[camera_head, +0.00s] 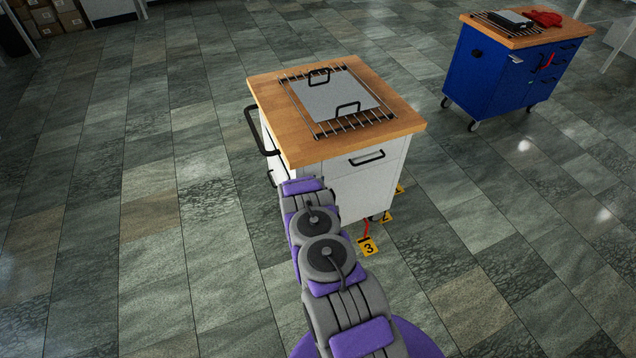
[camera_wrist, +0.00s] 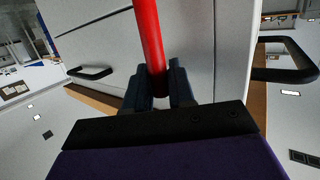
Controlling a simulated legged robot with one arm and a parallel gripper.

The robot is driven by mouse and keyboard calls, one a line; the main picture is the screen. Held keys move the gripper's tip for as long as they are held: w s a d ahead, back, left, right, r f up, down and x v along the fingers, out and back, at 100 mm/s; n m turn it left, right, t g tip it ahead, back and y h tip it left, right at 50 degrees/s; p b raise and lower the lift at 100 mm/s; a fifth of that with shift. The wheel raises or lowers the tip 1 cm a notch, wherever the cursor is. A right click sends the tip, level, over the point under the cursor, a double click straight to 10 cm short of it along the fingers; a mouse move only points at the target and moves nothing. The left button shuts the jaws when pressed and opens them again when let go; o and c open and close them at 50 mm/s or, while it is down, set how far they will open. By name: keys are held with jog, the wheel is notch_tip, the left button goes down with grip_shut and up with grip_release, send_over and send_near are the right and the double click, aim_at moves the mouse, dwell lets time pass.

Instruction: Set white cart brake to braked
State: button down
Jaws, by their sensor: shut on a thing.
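The white cart (camera_head: 345,188) stands ahead of me with a wooden top. Its white panel (camera_wrist: 225,50) fills much of the wrist view. A red bar (camera_wrist: 149,35), likely the brake lever, runs from the top of the wrist view down between the two dark fingers of my gripper (camera_wrist: 161,88), which is shut on it. In the head view my arm reaches to the cart's front, and the gripper is hidden. A short red piece (camera_head: 366,229) shows low at the cart, beside a yellow tag marked 3 (camera_head: 368,247). The brake's setting cannot be told.
A metal plate (camera_head: 334,93) with black handles lies over a wire rack on the cart top. Black handles (camera_head: 262,131) stick out from the cart's left side. A blue cart (camera_head: 513,72) stands at the back right. The floor around is clear.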

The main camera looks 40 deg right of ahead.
jog(key=c, duration=1.1)
grip_release()
jog(key=p+v, duration=0.3)
jog(key=v, duration=1.4)
jog(key=shift+a, duration=0.15)
